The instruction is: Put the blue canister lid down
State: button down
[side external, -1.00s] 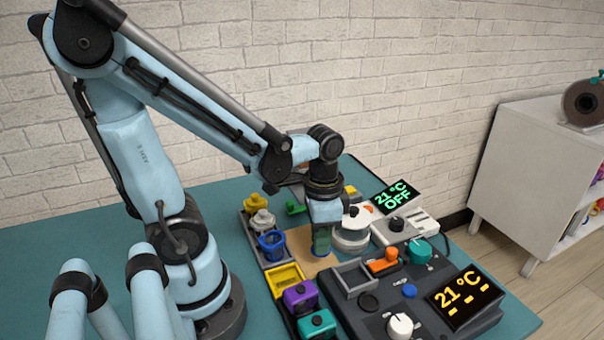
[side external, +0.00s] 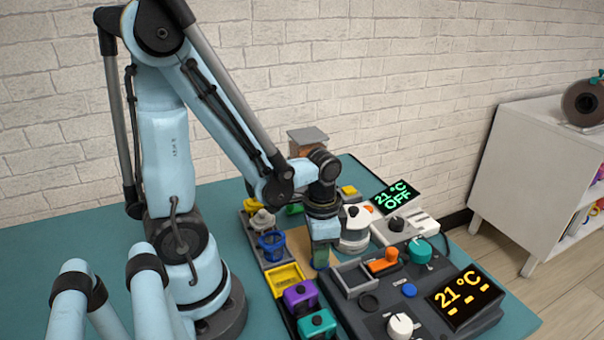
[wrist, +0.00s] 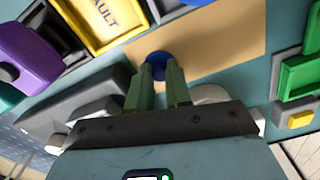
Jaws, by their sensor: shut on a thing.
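My gripper (wrist: 159,76) has green fingers, shut on the blue canister lid (wrist: 157,58), a small round blue piece partly hidden by the fingertips in the wrist view. In the side view my gripper (side external: 320,262) points down at the tan mat (side external: 299,237), and the lid is mostly hidden there. The lid is over the tan mat (wrist: 225,35) in the wrist view. I cannot tell whether it touches the mat. An open blue canister (side external: 271,244) stands in the grey rack left of the mat.
A yellow bin (side external: 286,279), purple box (side external: 300,296) and teal box (side external: 317,323) stand in front of the rack. A dark control panel (side external: 412,315) with knobs is close on the right. A white round device (side external: 355,238) stands behind my gripper.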

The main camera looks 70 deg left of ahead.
jog(key=shift+f, duration=0.1)
jog(key=c, duration=1.1)
grip_release()
jog(key=shift+o, duration=0.2)
jog(key=shift+r, duration=6.05)
jog(key=shift+w+d+r+n+t, duration=0.2)
jog(key=shift+w+d+n+t, duration=0.3)
jog(key=shift+w+t, duration=0.5)
jog(key=shift+w+d+r+n+t, duration=0.2)
jog(key=shift+w+d+n+t, duration=0.4)
jog(key=shift+t, duration=0.8)
jog(key=shift+w+d+r+n+t, duration=0.2)
jog(key=shift+w+d+n+t, duration=0.2)
jog(key=shift+w+t, duration=0.65)
jog(key=shift+s, duration=0.2)
